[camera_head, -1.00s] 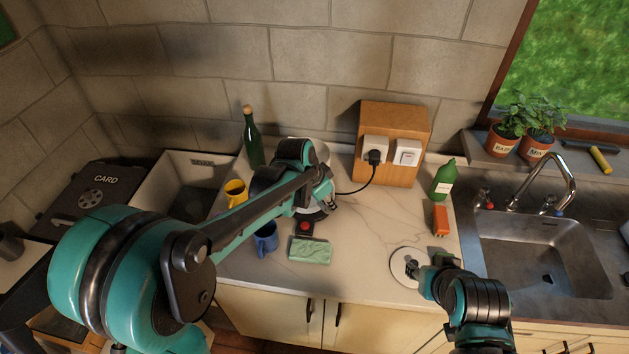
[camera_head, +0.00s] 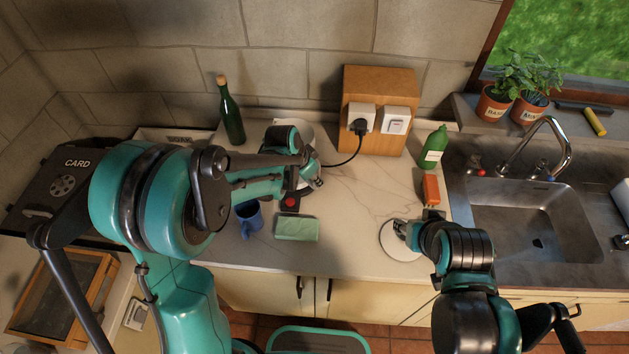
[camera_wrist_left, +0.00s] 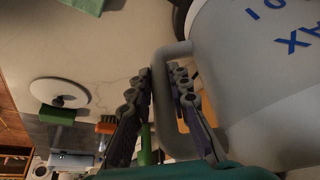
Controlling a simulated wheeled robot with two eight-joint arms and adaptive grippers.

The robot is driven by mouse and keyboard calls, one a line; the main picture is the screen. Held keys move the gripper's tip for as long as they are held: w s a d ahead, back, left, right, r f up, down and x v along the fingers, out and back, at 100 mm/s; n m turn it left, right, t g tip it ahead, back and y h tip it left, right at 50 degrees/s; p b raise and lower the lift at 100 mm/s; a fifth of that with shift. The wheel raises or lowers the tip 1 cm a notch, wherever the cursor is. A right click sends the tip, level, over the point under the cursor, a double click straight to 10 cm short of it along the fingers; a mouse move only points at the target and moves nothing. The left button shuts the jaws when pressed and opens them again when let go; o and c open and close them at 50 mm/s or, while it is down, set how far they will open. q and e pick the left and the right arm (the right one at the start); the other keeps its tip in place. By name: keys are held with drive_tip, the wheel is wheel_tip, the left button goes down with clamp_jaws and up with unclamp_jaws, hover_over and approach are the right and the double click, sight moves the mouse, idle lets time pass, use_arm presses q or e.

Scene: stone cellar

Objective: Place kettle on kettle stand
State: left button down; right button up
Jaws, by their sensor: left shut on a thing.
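The pale kettle (camera_head: 298,132) stands at the back of the counter in the head view, mostly hidden behind my left arm. Its wall with blue lettering (camera_wrist_left: 265,75) fills the right of the left wrist view. My left gripper (camera_head: 312,178) is shut on the kettle's grey handle (camera_wrist_left: 166,85), with a finger on each side.
A green sponge (camera_head: 297,228) and blue mug (camera_head: 249,217) are in front of the kettle. A green bottle (camera_head: 231,115) stands behind left; a wooden socket box (camera_head: 380,85) with plugged cord is behind right. Bare counter (camera_head: 350,215) lies between the grippers.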

use_arm(q)
drive_tip(key=shift+w+f, duration=0.15)
drive_tip(key=shift+f, duration=0.4)
drive_tip(key=c, duration=1.4)
unclamp_jaws()
drive_tip(key=shift+f, duration=0.1)
